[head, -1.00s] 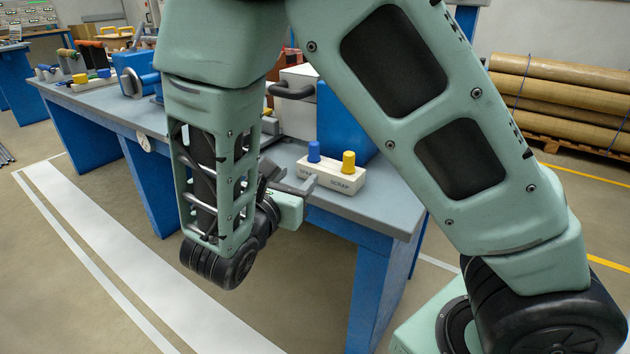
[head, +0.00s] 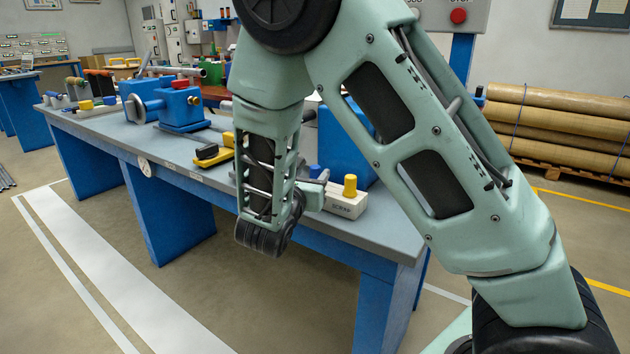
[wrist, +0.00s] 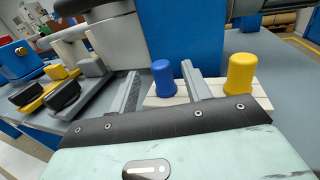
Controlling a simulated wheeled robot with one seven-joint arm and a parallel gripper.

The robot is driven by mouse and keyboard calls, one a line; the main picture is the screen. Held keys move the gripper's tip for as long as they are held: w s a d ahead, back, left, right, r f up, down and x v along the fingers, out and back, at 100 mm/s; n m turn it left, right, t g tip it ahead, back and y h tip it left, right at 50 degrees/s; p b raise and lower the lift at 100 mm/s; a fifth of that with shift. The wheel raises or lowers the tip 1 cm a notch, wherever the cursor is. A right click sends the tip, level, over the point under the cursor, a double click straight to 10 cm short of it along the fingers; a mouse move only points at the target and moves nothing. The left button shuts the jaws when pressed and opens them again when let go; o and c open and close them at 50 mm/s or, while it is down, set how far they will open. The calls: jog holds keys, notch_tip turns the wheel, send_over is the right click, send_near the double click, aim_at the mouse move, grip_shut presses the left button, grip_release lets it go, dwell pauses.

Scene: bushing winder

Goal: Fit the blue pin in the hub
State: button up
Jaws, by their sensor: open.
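The blue pin (wrist: 164,78) stands upright in a white block (wrist: 213,87), left of a yellow pin (wrist: 241,74). In the head view the blue pin (head: 315,171) is partly hidden by my wrist, and the yellow pin (head: 350,186) shows clearly. My gripper (wrist: 160,73) is open, its two grey fingers pointing toward the block with the blue pin between them in the picture. I cannot tell how deep the pin sits between the fingers. In the head view my gripper (head: 318,186) is at the block's left end. I cannot tell for sure which part is the hub.
The blue-legged bench (head: 385,235) carries a blue machine with a red top (head: 182,106) and a yellow-and-black clamp (head: 215,152) left of my wrist. A tall blue housing (wrist: 190,35) stands close behind the block. Bare bench top lies right of the block.

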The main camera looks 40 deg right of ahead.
aim_at(313, 173)
jog(key=shift+b+x, duration=0.35)
jog(key=shift+x, duration=2.05)
jog(key=shift+s+f, duration=0.15)
grip_shut()
